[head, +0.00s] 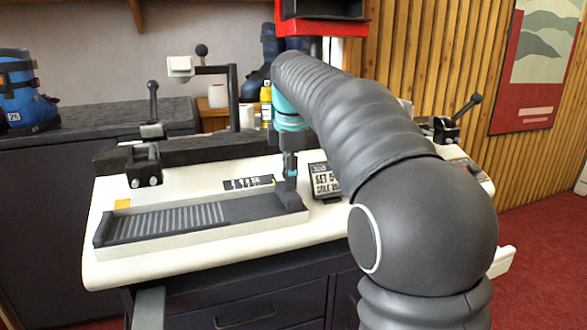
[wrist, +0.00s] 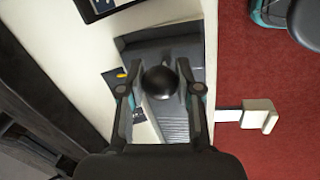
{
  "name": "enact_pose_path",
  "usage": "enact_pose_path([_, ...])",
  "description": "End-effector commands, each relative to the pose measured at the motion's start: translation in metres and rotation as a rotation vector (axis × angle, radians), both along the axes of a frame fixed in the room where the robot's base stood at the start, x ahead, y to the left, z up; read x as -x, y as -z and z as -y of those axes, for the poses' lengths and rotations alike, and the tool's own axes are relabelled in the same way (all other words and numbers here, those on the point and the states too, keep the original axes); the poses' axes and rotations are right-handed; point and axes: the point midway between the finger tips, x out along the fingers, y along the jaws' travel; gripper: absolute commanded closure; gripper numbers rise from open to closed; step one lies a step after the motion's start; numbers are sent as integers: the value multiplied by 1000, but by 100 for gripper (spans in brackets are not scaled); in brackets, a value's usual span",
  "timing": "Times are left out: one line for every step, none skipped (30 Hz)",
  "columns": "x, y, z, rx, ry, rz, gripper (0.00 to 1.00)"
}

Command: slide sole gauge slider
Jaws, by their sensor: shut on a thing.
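The sole gauge (head: 165,222) is a long dark tray with a ribbed left part, lying along the front of the white bench top. Its slider (head: 289,201) is a dark block at the right end of the tray. In the wrist view a round black knob (wrist: 160,82) stands between my two fingers. My gripper (head: 290,176) points down over the slider and is shut on its knob. The fingers also show in the wrist view (wrist: 160,95), one on each side of the knob. The exact finger contact is hard to see.
A small sign (head: 325,181) reading "SET 5" stands just right of the slider. A number label (head: 248,183) lies behind the gauge. Clamps with black levers stand at the left (head: 145,165) and right (head: 452,126). The gauge channel left of the slider is clear.

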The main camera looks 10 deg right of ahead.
Motion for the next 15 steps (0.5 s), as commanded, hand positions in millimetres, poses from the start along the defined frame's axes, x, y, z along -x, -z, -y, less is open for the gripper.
enact_pose_path([0, 0, 1, 3, -1, 1, 100])
enact_pose_path([0, 0, 2, 4, -2, 2, 100])
enact_pose_path([-1, 0, 2, 3, -1, 2, 100])
enact_pose_path([0, 0, 2, 3, 0, 2, 100])
enact_pose_path([-1, 0, 3, 4, 0, 2, 100])
enact_pose_path([-1, 0, 4, 4, 2, 2, 100])
enact_pose_path([-1, 0, 4, 5, 3, 3, 100])
enact_pose_path([-1, 0, 4, 5, 3, 3, 100])
enact_pose_path([-1, 0, 5, 5, 3, 3, 64])
enact_pose_path([-1, 0, 5, 6, 3, 3, 57])
enact_pose_path([-1, 0, 5, 5, 3, 3, 49])
enact_pose_path([-1, 0, 4, 5, 3, 3, 41])
enact_pose_path([-1, 0, 4, 5, 3, 3, 41])
enact_pose_path([-1, 0, 4, 5, 3, 3, 41])
enact_pose_path([-1, 0, 4, 4, 3, 3, 41])
